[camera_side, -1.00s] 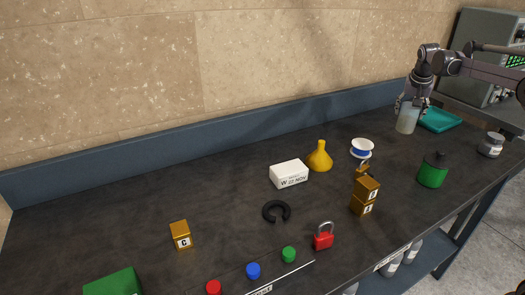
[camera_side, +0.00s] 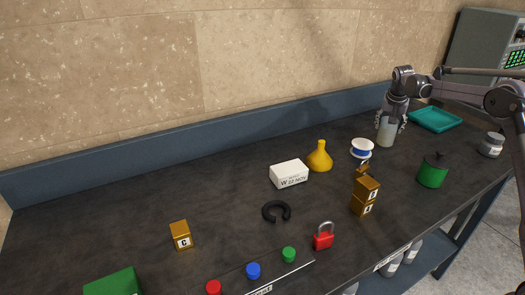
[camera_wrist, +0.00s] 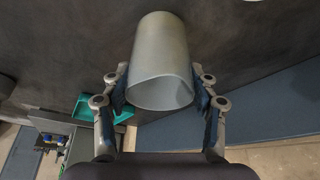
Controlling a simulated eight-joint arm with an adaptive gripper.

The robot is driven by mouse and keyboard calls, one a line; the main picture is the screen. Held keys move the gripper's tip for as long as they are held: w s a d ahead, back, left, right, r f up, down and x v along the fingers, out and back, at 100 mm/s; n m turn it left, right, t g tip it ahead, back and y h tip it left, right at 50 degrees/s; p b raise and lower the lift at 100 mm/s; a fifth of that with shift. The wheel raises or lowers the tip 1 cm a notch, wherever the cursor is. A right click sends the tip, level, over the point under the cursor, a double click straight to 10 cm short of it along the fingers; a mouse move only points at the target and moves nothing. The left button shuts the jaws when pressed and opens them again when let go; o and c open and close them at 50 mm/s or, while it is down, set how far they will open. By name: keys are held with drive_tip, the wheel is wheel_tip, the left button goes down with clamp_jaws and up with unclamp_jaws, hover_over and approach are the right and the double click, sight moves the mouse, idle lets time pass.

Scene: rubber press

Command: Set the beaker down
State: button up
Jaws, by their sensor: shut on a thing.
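The beaker (camera_side: 386,132) is a pale, translucent cylinder at the back right of the dark bench in the side view. My gripper (camera_side: 390,118) is above and around it, shut on its sides. In the wrist view the beaker (camera_wrist: 162,62) sits between my two fingers (camera_wrist: 162,92), its open rim towards the camera. It looks upright in the side view. I cannot tell whether its base touches the bench.
A teal tray (camera_side: 436,119) lies to the right of the beaker. A white and blue spool (camera_side: 361,149) is to its left front, and a green pot (camera_side: 432,170) to its right front. A yellow flask (camera_side: 319,157) stands further left. Bare bench (camera_side: 335,130) lies to the left.

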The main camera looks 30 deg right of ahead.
drive_tip(key=o, duration=1.3)
drive_tip(key=shift+f, duration=0.1)
drive_tip(key=shift+c, duration=0.2)
drive_tip(key=v, duration=1.1)
drive_tip(key=s+a+r+n+t, duration=0.1)
drive_tip(key=s+a+r+n, duration=0.25)
drive_tip(key=a, duration=0.65)
drive_tip(key=s+a+f+n+t+y, duration=0.1)
drive_tip(key=s+a+f+n+y, duration=0.1)
drive_tip(key=s+a, duration=0.8)
drive_tip(key=s+a+f+n+t+y, duration=0.1)
drive_tip(key=s+a+f+n, duration=0.4)
drive_tip(key=s+a, duration=0.5)
drive_tip(key=s+f+t, duration=0.1)
drive_tip(key=s, duration=0.2)
drive_tip(key=shift+a+f+t+y, duration=0.25)
drive_tip(key=shift+t+y, duration=0.05)
drive_tip(key=shift+y, duration=0.1)
